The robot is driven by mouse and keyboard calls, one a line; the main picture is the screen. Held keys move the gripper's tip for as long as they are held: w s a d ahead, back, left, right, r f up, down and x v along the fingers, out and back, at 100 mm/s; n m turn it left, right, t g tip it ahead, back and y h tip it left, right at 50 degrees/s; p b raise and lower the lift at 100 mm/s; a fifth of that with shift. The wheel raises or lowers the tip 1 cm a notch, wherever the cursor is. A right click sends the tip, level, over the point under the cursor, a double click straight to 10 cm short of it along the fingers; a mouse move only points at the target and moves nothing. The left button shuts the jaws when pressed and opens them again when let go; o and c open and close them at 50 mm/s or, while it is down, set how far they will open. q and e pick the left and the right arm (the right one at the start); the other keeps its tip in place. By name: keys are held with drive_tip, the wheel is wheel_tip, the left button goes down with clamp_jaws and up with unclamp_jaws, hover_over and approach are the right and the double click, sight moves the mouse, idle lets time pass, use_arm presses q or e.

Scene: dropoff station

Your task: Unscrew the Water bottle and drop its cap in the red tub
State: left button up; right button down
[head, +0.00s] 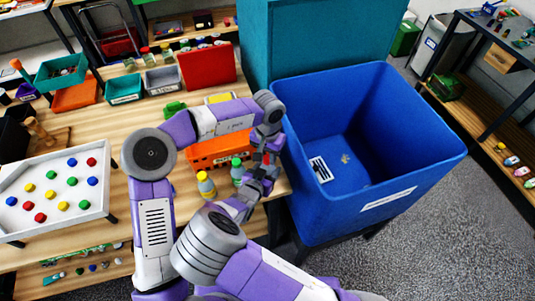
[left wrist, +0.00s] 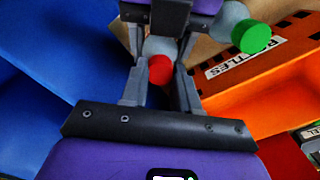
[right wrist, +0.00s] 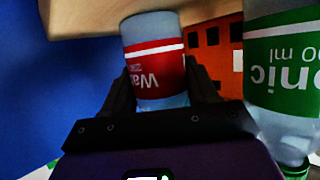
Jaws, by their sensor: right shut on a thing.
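The Water bottle (right wrist: 155,65), clear with a red label, is between the fingers of my right gripper (right wrist: 160,90), which is shut on it. Its red cap (left wrist: 160,70) shows in the left wrist view between the fingertips of my left gripper (left wrist: 160,88). Those fingers look open around the cap, with narrow gaps beside it. In the head view, my left gripper (head: 270,138) comes down from above and my right gripper (head: 262,175) is close below it; they mostly hide the bottle.
A green-labelled tonic bottle (right wrist: 282,70) stands close beside the Water bottle. A yellow-capped bottle (head: 206,185) stands to its left. An orange bottles crate (head: 215,153) is behind them. A large blue bin (head: 420,165) is right of the table, and a white tray (head: 50,222) lies left.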

use_arm(q)
clamp_jaws()
drive_tip(key=n, duration=1.1)
drive_tip(key=shift+r+n, duration=0.1)
drive_tip(key=shift+n, duration=0.3)
drive_tip(key=n, duration=0.5)
drive_tip(key=shift+n, duration=0.4)
drive_tip(key=n, duration=0.6)
drive_tip(key=o, duration=0.7)
unclamp_jaws()
